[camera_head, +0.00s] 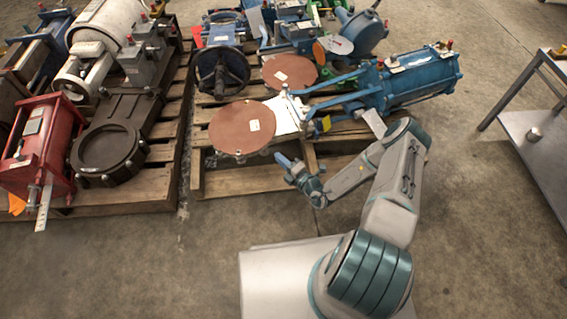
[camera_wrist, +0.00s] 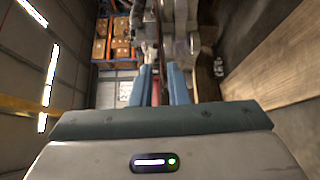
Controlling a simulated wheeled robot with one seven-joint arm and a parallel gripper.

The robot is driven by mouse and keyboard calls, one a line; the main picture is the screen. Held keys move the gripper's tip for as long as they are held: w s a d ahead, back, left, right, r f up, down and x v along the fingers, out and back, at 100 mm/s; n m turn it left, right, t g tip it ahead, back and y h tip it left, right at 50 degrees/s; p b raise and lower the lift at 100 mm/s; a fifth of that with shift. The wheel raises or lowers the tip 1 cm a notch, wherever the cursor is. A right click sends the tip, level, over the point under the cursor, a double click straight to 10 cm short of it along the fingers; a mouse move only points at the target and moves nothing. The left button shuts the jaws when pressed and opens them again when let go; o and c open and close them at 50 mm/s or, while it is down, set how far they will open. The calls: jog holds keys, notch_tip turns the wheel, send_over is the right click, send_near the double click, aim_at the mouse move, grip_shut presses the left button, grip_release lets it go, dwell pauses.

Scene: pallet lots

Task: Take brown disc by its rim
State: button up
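A flat reddish-brown disc (camera_head: 242,127) lies on the near end of the middle pallet, with a small white label near its right edge. A second brown disc (camera_head: 289,72) lies behind it to the right. My gripper (camera_head: 285,161) is just off the near disc's lower right rim in the head view. In the wrist view my gripper (camera_wrist: 160,88) has its two blue fingers apart. A thin reddish-brown strip (camera_wrist: 156,92), seemingly a disc edge-on, shows in the gap between them. I cannot tell whether either finger touches it.
A left pallet holds a red frame (camera_head: 37,148). A metal table (camera_head: 540,150) stands at right. Concrete floor is clear in front.

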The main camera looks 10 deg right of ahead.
jog(key=b+x, duration=0.2)
jog(key=x, duration=0.6)
jog(key=shift+w+a, duration=0.15)
jog(key=shift+r, duration=0.1)
grip_shut()
jog(key=shift+r+p, duration=0.7)
jog(key=shift+r, duration=0.3)
